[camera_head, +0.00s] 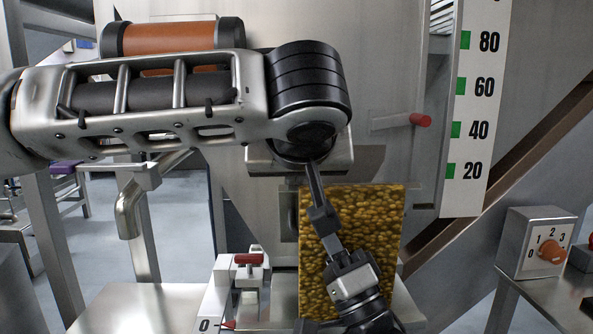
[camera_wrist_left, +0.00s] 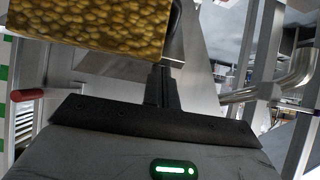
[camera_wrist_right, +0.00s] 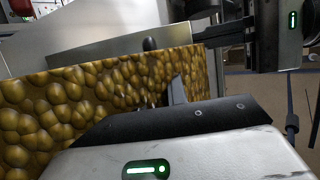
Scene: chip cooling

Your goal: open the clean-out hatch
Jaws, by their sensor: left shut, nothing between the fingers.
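A steel hopper wall (camera_head: 255,190) stands ahead. On its front, an upright panel (camera_head: 390,215) shows packed golden lumps; it also shows in the left wrist view (camera_wrist_left: 95,22) and right wrist view (camera_wrist_right: 100,95). I cannot tell for sure which part is the clean-out hatch. A red-tipped handle (camera_head: 420,120) sticks out up and to the right of the panel. My left gripper (camera_head: 318,195) is shut and empty in front of the panel's upper left part. My right gripper (camera_wrist_right: 178,90) is close to the panel, its fingers seeming together; what they touch is unclear.
A level scale (camera_head: 472,110) with green marks stands right of the hopper. A dial box (camera_head: 537,243) with an orange knob is at lower right. A red clamp handle (camera_head: 249,259) sits left of the panel. A bare steel surface (camera_head: 140,308) lies at lower left.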

